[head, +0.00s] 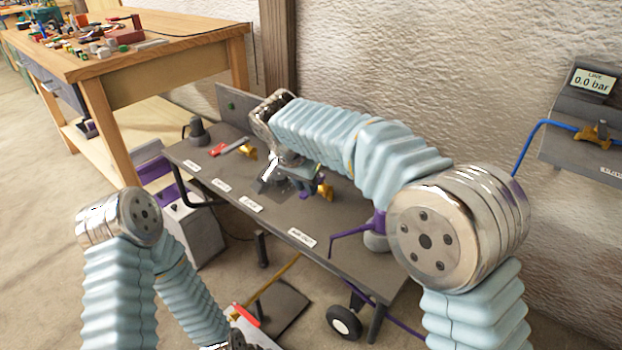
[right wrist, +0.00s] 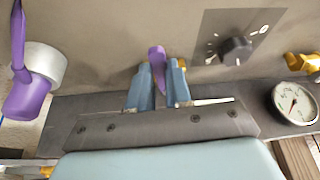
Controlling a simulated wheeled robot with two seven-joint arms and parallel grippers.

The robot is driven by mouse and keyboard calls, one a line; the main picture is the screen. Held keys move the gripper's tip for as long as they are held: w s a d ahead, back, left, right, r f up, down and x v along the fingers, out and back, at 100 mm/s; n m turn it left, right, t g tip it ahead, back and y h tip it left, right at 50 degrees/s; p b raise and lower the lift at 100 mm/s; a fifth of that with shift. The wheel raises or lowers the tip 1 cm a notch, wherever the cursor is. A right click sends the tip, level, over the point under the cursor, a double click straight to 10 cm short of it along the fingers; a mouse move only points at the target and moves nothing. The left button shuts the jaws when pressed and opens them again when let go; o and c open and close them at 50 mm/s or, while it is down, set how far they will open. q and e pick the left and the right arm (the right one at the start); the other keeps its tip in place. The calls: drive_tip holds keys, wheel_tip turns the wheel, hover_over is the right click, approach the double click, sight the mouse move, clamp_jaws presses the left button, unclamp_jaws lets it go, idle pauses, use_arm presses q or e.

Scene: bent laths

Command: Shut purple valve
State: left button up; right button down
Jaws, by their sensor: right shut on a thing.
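The purple valve's handle (head: 307,191) shows beside a brass body on the grey bench cart, partly hidden by my right gripper (head: 303,178). In the right wrist view the purple handle (right wrist: 157,58) stands between the two blue-grey fingers of my right gripper (right wrist: 158,80), which is shut on it. The valve's brass body is mostly hidden there. My left arm bends down at the lower left; its gripper is not visible.
The cart (head: 335,262) also bears a red-handled lever (head: 218,150), a dial knob (right wrist: 235,50) and a gauge (right wrist: 293,102). A purple hose (head: 350,231) runs along its right side. A wall display (head: 593,82) reads 0.0 bar. A wooden workbench (head: 150,55) stands behind left.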

drive_tip(key=shift+w+a+r+m+h+p, duration=0.1)
drive_tip(key=shift+w+a+m+h+p, duration=0.25)
drive_tip(key=shift+m, duration=0.45)
drive_tip(key=shift+g, duration=0.3)
drive_tip(key=c, duration=1)
unclamp_jaws()
drive_tip(key=shift+c, duration=0.2)
drive_tip(key=shift+a, duration=0.1)
drive_tip(key=p+v, duration=0.1)
drive_tip(key=v, duration=1.2)
drive_tip(key=shift+s+r+p, duration=0.25)
drive_tip(key=shift+r+p, duration=0.05)
